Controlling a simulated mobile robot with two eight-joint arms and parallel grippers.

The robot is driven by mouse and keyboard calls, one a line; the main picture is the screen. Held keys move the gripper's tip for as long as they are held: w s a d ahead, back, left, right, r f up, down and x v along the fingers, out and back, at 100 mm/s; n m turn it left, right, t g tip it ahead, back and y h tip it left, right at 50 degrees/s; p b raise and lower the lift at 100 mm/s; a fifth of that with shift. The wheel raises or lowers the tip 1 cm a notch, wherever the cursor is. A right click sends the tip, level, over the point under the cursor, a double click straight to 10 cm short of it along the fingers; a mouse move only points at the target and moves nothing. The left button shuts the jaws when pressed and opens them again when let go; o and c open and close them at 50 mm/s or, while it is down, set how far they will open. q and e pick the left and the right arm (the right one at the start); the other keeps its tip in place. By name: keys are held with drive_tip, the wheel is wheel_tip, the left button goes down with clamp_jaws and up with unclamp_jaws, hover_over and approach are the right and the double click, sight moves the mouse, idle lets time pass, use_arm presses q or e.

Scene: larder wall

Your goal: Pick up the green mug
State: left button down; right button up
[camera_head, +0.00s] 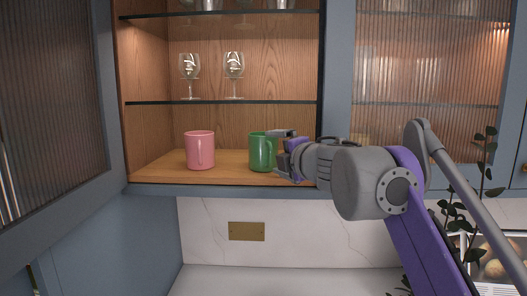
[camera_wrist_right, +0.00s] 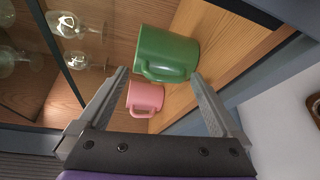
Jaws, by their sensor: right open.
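The green mug (camera_head: 258,150) stands upright on the wooden bottom shelf of the open cabinet in the head view, its right part hidden behind my right gripper (camera_head: 285,157). In the right wrist view the green mug (camera_wrist_right: 168,54) and its handle show just beyond the open fingers of my right gripper (camera_wrist_right: 160,92). The jaws are apart and nothing is held. I cannot tell whether a finger touches the mug. A pink mug (camera_head: 200,150) stands left of the green one; it also shows in the right wrist view (camera_wrist_right: 146,97). My left gripper is out of view.
The cabinet door (camera_head: 50,110) stands open at the left. Glass shelves above hold wine glasses (camera_head: 234,66). A cabinet post (camera_head: 338,80) stands right of the opening. A brass wall plate (camera_head: 246,231) is below. A plant (camera_head: 480,190) is at the right.

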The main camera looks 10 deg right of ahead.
drive_tip(key=shift+w+a+f, duration=0.1)
drive_tip(key=shift+w, duration=0.6)
drive_tip(key=shift+s, duration=0.2)
drive_tip(key=shift+c, duration=1.1)
clamp_jaws()
